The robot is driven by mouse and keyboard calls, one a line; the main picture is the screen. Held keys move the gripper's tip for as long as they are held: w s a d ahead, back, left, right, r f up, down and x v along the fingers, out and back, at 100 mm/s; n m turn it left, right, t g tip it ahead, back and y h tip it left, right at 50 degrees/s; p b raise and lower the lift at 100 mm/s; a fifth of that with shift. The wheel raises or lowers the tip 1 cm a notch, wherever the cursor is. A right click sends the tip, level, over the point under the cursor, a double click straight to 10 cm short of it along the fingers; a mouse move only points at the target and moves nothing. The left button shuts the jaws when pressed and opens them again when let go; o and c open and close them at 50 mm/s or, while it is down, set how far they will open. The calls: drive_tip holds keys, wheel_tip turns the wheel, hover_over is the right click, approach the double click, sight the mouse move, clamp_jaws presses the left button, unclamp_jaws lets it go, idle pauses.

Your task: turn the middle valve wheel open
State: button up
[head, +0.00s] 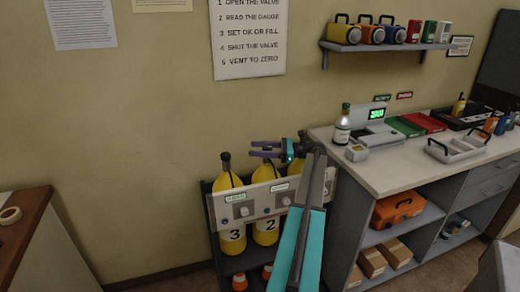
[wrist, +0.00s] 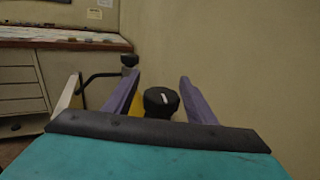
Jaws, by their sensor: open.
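A rack of yellow cylinders stands against the wall in the head view, with cylinder 3 (head: 230,232) on the left and cylinder 2 (head: 266,228) beside it. Cylinder 3 has a black valve top (head: 225,158). My gripper (head: 252,148) is open above the rack, its purple fingers pointing left over cylinder 2. In the wrist view, a black valve wheel (wrist: 161,102) with a white mark shows between the open fingers, apparently cylinder 2's, the middle one. I cannot tell whether the fingers touch it. Cylinder 2's valve is hidden in the head view.
A light panel (head: 238,211) with labels crosses the rack's front. The wall is close behind. A counter (head: 395,175) with a bottle (head: 342,127) and trays stands to the right. In the wrist view, a second black knob (wrist: 129,60) and a bent dark bar (wrist: 93,77) lie beyond the wheel.

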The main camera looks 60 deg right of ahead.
drive_tip(key=shift+r, duration=0.1)
drive_tip(key=s+a+r+b, duration=0.2)
drive_tip(key=s+a+r, duration=0.2)
drive_tip(key=s+a, duration=0.6)
drive_tip(key=shift+a+r, duration=0.35)
drive_tip(key=shift+a, duration=0.9)
idle(0.3)
